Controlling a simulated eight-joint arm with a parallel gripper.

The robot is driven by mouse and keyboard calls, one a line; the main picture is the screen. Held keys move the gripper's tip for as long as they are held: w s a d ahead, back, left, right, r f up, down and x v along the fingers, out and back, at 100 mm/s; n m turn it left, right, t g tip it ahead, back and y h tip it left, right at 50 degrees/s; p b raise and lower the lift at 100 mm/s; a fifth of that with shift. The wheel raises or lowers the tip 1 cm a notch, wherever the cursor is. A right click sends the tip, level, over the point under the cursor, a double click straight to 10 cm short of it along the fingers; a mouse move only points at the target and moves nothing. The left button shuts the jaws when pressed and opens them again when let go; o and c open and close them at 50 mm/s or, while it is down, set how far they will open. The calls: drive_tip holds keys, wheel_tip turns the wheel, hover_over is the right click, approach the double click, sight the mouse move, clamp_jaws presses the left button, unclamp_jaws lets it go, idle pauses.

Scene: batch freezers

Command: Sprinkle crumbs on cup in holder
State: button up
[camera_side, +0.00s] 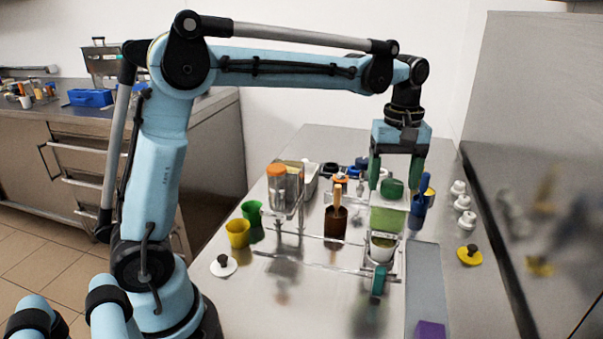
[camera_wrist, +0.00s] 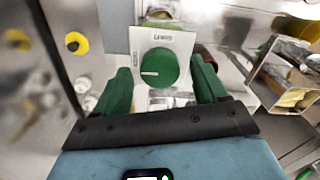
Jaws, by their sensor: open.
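My gripper (camera_side: 396,180) has green fingers, spread apart and pointing down. A round green knob (camera_side: 392,188) sits just below and between the fingertips. In the wrist view my gripper (camera_wrist: 161,68) has one finger on each side of this knob (camera_wrist: 159,67), with gaps; I see no contact. The knob sits on a white lettered plate (camera_wrist: 180,40). Below it in the side view is a see-through green container (camera_side: 386,219). A pale cup (camera_side: 382,248) stands under that container in a clear holder (camera_side: 345,268). No loose crumbs can be made out.
A brown cup (camera_side: 335,224) with a wooden-handled tool stands left of the container. Yellow (camera_side: 238,233) and green (camera_side: 251,212) cups are farther left. A blue cup (camera_side: 417,213) stands close right. White knobbed pieces (camera_side: 462,203) and a yellow lid (camera_side: 469,256) lie at the right.

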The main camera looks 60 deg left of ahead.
drive_tip(key=shift+f, duration=0.2)
drive_tip(key=c, duration=1.1)
drive_tip(key=shift+o, duration=0.2)
